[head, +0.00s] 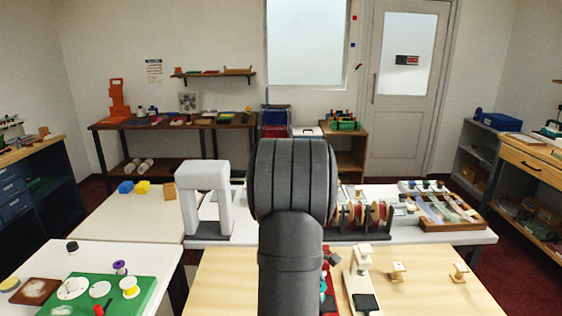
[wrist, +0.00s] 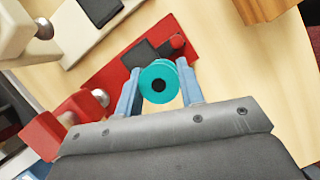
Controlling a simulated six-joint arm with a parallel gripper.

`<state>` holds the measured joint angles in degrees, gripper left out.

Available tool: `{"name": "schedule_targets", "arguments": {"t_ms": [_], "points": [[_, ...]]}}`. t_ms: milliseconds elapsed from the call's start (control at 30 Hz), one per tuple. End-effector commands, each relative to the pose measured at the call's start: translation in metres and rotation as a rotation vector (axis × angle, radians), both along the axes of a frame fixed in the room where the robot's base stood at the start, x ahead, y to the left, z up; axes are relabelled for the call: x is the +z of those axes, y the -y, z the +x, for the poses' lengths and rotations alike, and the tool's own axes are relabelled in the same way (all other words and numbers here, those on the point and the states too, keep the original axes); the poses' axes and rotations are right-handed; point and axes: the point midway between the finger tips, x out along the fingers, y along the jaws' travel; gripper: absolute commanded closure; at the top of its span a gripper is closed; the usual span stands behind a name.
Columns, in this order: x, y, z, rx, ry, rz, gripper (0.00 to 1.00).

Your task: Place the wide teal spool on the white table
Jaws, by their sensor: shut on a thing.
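The wide teal spool (wrist: 157,72) shows end-on in the wrist view, with a dark hole in its middle. It sits between the two blue-grey fingers of my gripper (wrist: 159,88), which is shut on it. Behind the spool is a red device (wrist: 110,72) with a dark pad; I cannot tell whether the spool touches it. In the head view my arm hides the gripper and most of the spool. A white-topped table (head: 135,258) stands at the front left, and another white top (head: 400,236) lies farther back.
A pale wooden table (head: 220,285) in front holds a white device (head: 362,268) and small stands. A grey arch (head: 205,185) stands behind.

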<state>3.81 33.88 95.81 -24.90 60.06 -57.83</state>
Motion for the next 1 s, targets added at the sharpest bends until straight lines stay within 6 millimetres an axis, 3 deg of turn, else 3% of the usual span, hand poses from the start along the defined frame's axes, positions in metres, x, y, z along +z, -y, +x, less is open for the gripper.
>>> {"name": "schedule_targets", "arguments": {"t_ms": [600,800,1000], "points": [[-0.042,-0.082,0.06,-0.965,-0.001,0.0,0.9],[-0.05,-0.101,0.068,-1.15,0.0,0.0,0.9],[-0.051,-0.107,0.071,-1.198,0.002,0.0,0.9]]}}
